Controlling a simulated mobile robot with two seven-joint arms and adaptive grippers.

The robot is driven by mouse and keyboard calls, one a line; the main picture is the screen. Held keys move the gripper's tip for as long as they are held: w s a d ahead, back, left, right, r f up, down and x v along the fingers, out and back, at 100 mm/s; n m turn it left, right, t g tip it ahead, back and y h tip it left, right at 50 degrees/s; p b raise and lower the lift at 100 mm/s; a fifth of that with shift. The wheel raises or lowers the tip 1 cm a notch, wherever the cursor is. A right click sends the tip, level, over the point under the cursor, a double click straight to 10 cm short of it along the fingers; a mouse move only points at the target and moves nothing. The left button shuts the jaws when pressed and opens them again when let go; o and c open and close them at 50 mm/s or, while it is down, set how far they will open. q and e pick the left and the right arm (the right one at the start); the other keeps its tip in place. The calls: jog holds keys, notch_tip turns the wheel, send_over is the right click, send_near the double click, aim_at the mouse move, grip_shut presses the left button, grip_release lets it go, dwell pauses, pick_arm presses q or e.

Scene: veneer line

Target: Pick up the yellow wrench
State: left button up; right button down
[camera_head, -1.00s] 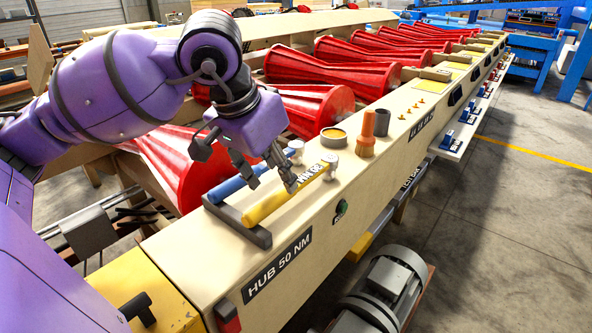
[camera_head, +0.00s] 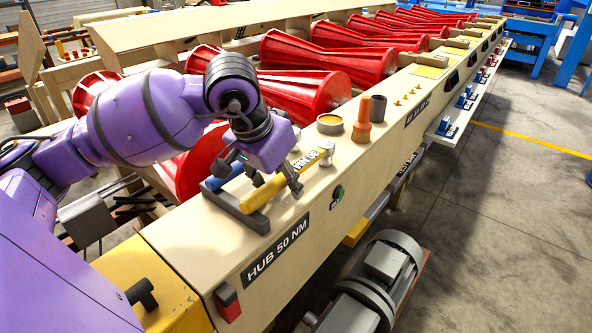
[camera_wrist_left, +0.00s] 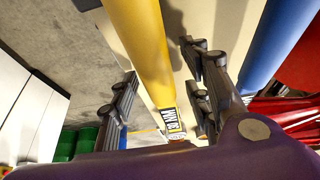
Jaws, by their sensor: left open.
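The yellow wrench (camera_head: 262,191) lies on the beige machine beam (camera_head: 300,222), its lettered end pointing away and its handle end at a dark rack (camera_head: 236,210). My left gripper (camera_head: 276,182) is open and low over the yellow wrench. In the left wrist view the yellow handle (camera_wrist_left: 142,45) runs between the two spread fingers (camera_wrist_left: 168,100); I cannot tell whether either touches it. A blue-handled wrench (camera_head: 224,177) lies alongside, mostly hidden behind my gripper; in the left wrist view its handle (camera_wrist_left: 275,45) is outside the right finger. My right gripper is not in view.
Red rollers (camera_head: 330,62) line the beam's left.

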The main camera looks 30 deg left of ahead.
pick_arm(q)
grip_shut()
jog(key=shift+r, duration=0.1)
dwell(0.3)
